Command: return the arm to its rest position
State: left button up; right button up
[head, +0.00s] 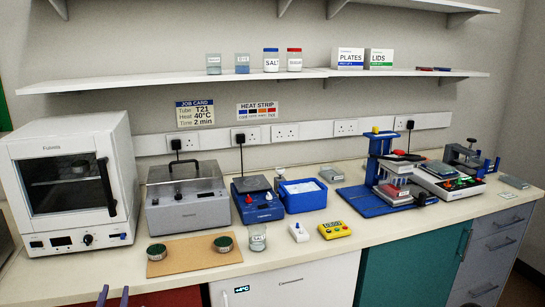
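Two purple fingertips of my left gripper (114,294) show at the bottom edge of the head view, left of centre. They stand apart with nothing visible between them, in front of and below the bench's front edge. The rest of my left arm is out of the picture. My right gripper and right arm are not in view.
The pale bench top (285,251) lies beyond the gripper. A cork mat (190,257) with two dark-topped round pots is closest. A white oven (75,180), a beaker (257,238), a yellow timer (334,230) and a blue stand (378,200) also stand there.

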pick_arm(q)
jog(key=s+d+f+m+g+h, duration=0.35)
jog(key=d+f+m, duration=0.35)
jog(key=f+m, duration=0.35)
jog(key=s+d+f+m+g+h, duration=0.3)
jog(key=s+d+f+m, duration=0.3)
jog(key=f+m, duration=0.4)
jog(key=s+d+f+m+g+h, duration=0.1)
jog(key=s+d+f+m+g, duration=0.4)
jog(key=s+d, duration=0.5)
jog(key=s+d+f+m+g+h, duration=0.2)
jog(key=s+d+f+m+g, duration=0.2)
jog(key=s+d+f+m, duration=0.3)
jog(key=s+d+m, duration=0.2)
jog(key=s+d, duration=0.2)
jog(key=shift+s+d+f+g, duration=0.25)
jog(key=shift+s+d+g, duration=0.05)
jog(key=shift+s+g, duration=0.05)
jog(key=shift+w+a, duration=0.1)
